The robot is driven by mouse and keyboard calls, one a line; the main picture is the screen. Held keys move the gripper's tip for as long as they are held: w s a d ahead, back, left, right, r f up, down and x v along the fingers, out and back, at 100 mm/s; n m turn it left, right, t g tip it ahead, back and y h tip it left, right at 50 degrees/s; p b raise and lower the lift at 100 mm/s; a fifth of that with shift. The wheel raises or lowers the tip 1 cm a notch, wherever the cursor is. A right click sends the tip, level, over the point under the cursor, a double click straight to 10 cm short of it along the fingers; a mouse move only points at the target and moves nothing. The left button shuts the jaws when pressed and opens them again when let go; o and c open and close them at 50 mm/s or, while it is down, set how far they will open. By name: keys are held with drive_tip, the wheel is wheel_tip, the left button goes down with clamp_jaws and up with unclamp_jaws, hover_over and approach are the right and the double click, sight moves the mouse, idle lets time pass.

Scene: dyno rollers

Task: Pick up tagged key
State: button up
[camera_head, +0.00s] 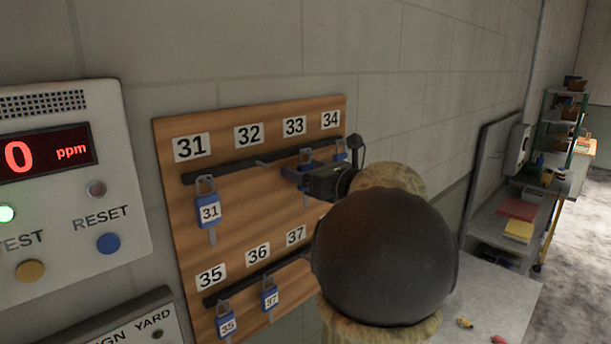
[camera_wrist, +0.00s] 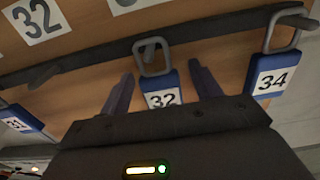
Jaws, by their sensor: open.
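My gripper (camera_wrist: 160,70) is open, with one finger on each side of this tag. No gap-closing contact shows, and the key's lower end is hidden behind the gripper body. In the head view my gripper (camera_head: 304,168) is at the upper rail below label 33, and it largely hides the tag there.
Blue tag 34 (camera_wrist: 272,80) hangs close right of my gripper; tag 31 (camera_head: 209,212) hangs left. The hook under label 32 (camera_head: 249,134) is empty.

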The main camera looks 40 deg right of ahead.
drive_tip(key=c, duration=1.1)
drive_tip(key=shift+r, duration=0.1)
drive_tip(key=shift+r+b, duration=0.4)
drive_tip(key=shift+b, duration=0.25)
drive_tip(key=shift+s+d+r+b, duration=0.1)
drive_tip(key=shift+s+d+b, duration=0.15)
drive_tip(key=shift+s+b, duration=1.95)
drive_tip(key=shift+s+d+r+b, duration=0.1)
drive_tip(key=shift+s+d+b, duration=0.3)
drive_tip(key=shift+s, duration=3.45)
drive_tip(key=shift+s+d+r+b, duration=0.1)
drive_tip(key=shift+s+b, duration=1.45)
drive_tip(key=shift+s, duration=1.45)
